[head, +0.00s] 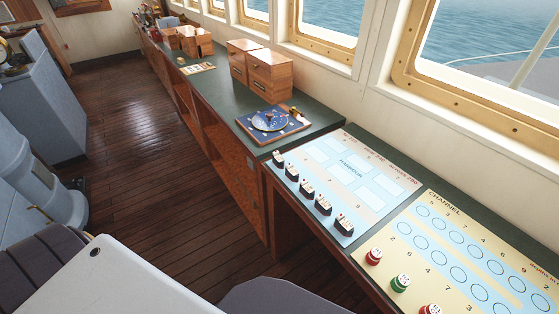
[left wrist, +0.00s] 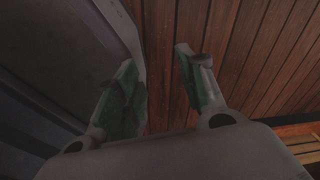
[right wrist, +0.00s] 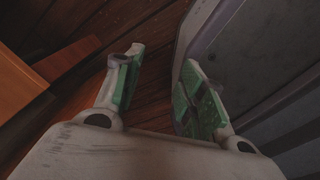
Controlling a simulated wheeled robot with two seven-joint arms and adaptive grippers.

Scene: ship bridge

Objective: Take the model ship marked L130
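My left gripper (left wrist: 160,80) is open and empty above the wooden floor in the left wrist view. My right gripper (right wrist: 160,80) is open and empty in the right wrist view. Neither gripper shows in the head view.
A yellow channel board (head: 437,213) with red and green buoys, one green buoy (head: 400,283) among them, lies to the right on the dark green counter (head: 335,128). A round blue instrument (head: 270,121) and wooden boxes (head: 270,75) stand farther back. The floor (head: 150,180) left of the counter is clear.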

